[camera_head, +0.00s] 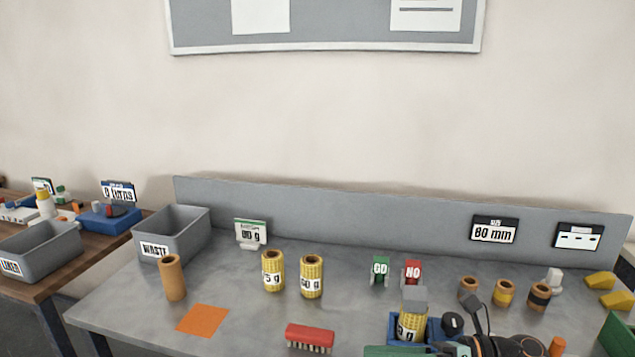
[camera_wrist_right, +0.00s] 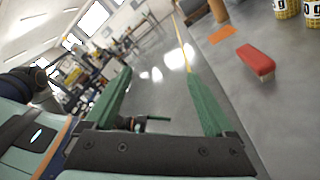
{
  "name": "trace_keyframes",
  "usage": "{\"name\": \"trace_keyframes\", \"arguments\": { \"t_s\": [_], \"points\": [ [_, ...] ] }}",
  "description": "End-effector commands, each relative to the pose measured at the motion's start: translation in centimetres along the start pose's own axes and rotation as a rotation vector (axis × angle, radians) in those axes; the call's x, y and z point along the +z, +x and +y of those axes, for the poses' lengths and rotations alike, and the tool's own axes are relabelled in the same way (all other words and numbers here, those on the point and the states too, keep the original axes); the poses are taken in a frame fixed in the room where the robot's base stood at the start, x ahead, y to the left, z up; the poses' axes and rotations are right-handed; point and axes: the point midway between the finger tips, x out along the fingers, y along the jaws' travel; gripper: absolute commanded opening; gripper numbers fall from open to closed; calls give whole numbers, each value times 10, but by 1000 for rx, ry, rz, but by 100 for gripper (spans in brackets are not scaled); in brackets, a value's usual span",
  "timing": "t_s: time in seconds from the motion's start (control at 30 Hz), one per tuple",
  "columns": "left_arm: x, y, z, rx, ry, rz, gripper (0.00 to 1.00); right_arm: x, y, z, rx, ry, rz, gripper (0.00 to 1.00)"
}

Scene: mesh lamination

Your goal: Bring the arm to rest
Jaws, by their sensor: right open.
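My right gripper shows in the right wrist view (camera_wrist_right: 158,75) with its two green fingers spread wide and nothing between them. In the head view my right arm is low at the bottom right, and a green part of it shows at the bottom edge. It is near the front of the grey bench (camera_head: 225,275), by a blue fixture (camera_head: 436,330) holding a yellow mesh roll (camera_head: 411,322) with a grey block on top. I cannot tell whether it touches anything. My left gripper is not in view.
A red brush (camera_head: 310,336), an orange square (camera_head: 203,319), a brown tube (camera_head: 172,277) and yellow rolls (camera_head: 311,276) stand or lie on the bench. Green GO (camera_head: 380,269) and red NO (camera_head: 412,271) blocks stand behind the fixture. A WASTE bin (camera_head: 185,222) is at the left.

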Motion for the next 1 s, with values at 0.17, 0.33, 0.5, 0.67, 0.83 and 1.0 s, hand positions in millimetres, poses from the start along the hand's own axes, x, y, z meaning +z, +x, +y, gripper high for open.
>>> {"name": "trace_keyframes", "arguments": {
  "t_s": [0.17,0.33,0.5,0.67,0.83,1.0],
  "points": [
    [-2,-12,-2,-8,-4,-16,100,-1,14,-5,83,517,-420,88],
    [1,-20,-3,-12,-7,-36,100,-31,-7,-42,91,1062,-806,88],
    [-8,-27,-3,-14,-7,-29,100,-116,-41,-81,37,1633,-1186,88],
    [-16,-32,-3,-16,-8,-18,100,-222,-65,-88,-54,2103,-1500,88],
    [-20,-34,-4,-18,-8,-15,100,-295,-74,-73,-130,2381,-1692,88],
    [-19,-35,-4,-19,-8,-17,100,-318,-76,-66,-159,2464,-1751,88]
  ]
}}
